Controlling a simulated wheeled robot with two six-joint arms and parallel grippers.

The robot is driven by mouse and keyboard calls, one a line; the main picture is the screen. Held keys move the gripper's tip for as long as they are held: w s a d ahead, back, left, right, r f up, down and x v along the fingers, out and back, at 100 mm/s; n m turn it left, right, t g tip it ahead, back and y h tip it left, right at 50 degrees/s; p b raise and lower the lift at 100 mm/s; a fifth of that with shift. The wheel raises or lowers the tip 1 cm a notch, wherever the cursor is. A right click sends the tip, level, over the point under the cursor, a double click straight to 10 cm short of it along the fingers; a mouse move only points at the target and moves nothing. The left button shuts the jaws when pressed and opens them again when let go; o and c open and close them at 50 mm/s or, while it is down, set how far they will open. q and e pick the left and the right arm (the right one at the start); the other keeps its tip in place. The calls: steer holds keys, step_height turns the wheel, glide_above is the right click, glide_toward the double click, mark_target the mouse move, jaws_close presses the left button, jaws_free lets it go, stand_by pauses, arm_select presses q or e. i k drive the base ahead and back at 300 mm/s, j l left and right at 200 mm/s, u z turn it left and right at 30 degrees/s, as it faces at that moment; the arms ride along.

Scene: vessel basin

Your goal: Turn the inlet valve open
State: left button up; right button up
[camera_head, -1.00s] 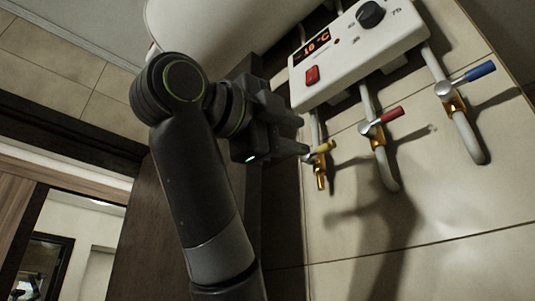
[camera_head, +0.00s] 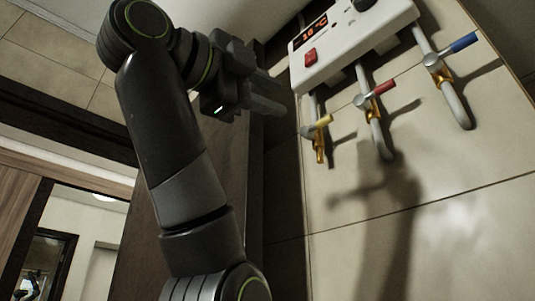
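Three lever valves hang on pipes below the white heater panel (camera_head: 350,45). One has a yellow handle (camera_head: 323,121), one a red handle (camera_head: 381,88), and one a blue handle (camera_head: 463,42). All three handles point to the right and slightly up. No label shows which one is the inlet valve. My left gripper (camera_head: 279,93) is left of and above the yellow-handled valve, apart from it. Its two fingers show a gap with nothing between them. My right gripper is not in view.
The tiled wall (camera_head: 440,190) below the valves is bare apart from an arm's shadow. A dark vertical panel (camera_head: 284,190) stands left of the tiles. The panel carries a lit display (camera_head: 310,36) and a red switch (camera_head: 310,56).

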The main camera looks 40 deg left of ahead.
mark_target(432, 62)
steer(key=k+l, duration=0.25)
steer(key=k, duration=0.25)
steer(key=k+l, duration=0.2)
steer(key=k, duration=0.25)
